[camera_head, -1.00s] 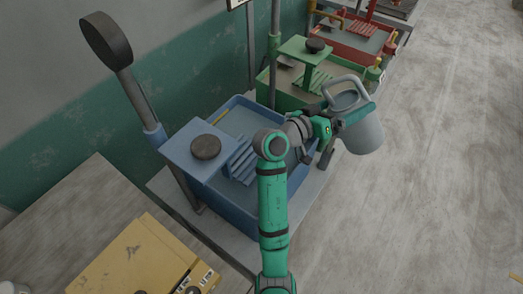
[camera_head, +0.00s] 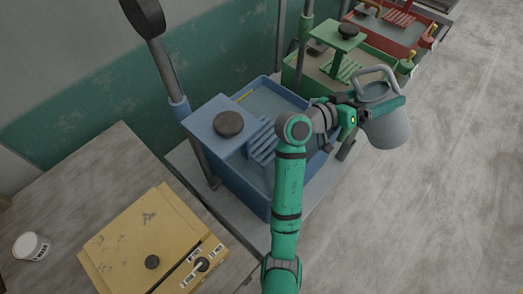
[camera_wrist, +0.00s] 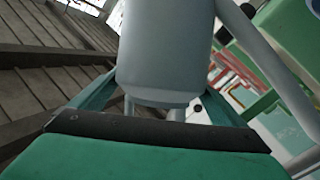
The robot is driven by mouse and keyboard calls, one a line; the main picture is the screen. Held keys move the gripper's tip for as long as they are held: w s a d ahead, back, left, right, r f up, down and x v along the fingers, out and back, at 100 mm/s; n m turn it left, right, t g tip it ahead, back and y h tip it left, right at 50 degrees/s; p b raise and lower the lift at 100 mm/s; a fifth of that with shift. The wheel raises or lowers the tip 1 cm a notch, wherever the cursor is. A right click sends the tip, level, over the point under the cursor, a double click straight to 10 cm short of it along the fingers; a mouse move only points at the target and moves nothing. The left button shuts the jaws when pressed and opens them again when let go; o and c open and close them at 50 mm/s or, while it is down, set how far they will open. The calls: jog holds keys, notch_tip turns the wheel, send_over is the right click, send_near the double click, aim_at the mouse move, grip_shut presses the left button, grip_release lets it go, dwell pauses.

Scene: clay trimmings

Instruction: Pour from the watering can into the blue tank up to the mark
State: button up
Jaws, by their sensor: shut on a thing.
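A grey watering can (camera_head: 388,128) hangs to the right of the blue tank, its handle loop at the top. My gripper (camera_head: 376,106) is shut on the watering can, which also fills the upper middle of the wrist view (camera_wrist: 165,60). The blue tank (camera_head: 236,178) stands at the middle of the head view, with a blue platform, a dark round knob and blue slats. A yellow strip shows on its far inside wall. My arm covers part of its right side. The can is held beside the tank, not over it. The liquid level and the can's spout tip are hard to make out.
A green tank (camera_head: 298,82) and a red one (camera_head: 385,38) stand behind the blue one. A yellow box (camera_head: 125,240) and a white cup (camera_head: 32,247) are on the wooden table at lower left. The floor at right is clear.

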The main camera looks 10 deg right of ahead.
jog(key=shift+a+r, duration=0.1)
jog(key=shift+r, duration=0.1)
dwell(0.5)
jog(key=shift+w+a+r+n+h, duration=0.3)
jog(key=shift+a+r+n, duration=0.1)
jog(key=shift+r, duration=0.25)
dwell(1.3)
